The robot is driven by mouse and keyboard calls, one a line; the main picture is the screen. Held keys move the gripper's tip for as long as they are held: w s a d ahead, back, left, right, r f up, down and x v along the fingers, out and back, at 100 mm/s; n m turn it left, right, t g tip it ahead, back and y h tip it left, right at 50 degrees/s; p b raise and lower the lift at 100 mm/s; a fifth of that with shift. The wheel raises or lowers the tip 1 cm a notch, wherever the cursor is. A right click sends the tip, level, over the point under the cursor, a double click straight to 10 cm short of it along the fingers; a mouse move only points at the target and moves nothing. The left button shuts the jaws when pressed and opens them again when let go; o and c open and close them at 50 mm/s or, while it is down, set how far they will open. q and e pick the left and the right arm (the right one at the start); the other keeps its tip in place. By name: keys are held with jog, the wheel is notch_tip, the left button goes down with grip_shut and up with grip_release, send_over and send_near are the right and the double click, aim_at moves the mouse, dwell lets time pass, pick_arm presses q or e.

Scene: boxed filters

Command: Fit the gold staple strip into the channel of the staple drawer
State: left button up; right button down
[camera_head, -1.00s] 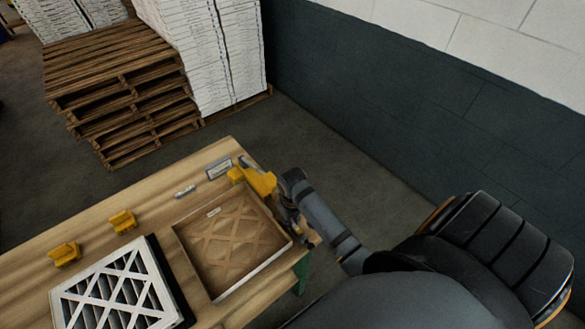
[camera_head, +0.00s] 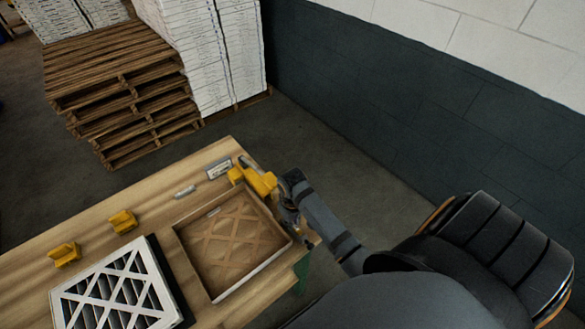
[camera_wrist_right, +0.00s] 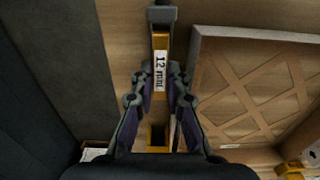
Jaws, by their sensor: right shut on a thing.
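My right gripper (camera_head: 281,197) is at the far right corner of the table, beside an open box, at a yellow piece (camera_head: 258,180). In the right wrist view, my right gripper (camera_wrist_right: 160,75) has its fingers closed on both sides of a narrow yellow piece with a white "12 mm" label (camera_wrist_right: 160,70). A dark grey part (camera_wrist_right: 162,15) extends beyond its far end. Below the fingers is a yellow part with a dark opening (camera_wrist_right: 157,135). I cannot tell the staple strip from the drawer or its channel here. My left gripper is out of view.
Two yellow pieces (camera_head: 123,221) (camera_head: 65,254), a small grey item (camera_head: 185,192) and a labelled grey plate (camera_head: 219,168) are on the table. Pallets (camera_head: 125,85) stand behind.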

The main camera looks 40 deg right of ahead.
jog(key=shift+f, duration=0.6)
dwell(0.3)
jog(key=c, duration=1.6)
grip_release()
jog(key=shift+r, duration=2.25)
jog(key=shift+o, duration=0.2)
jog(key=o, duration=0.5)
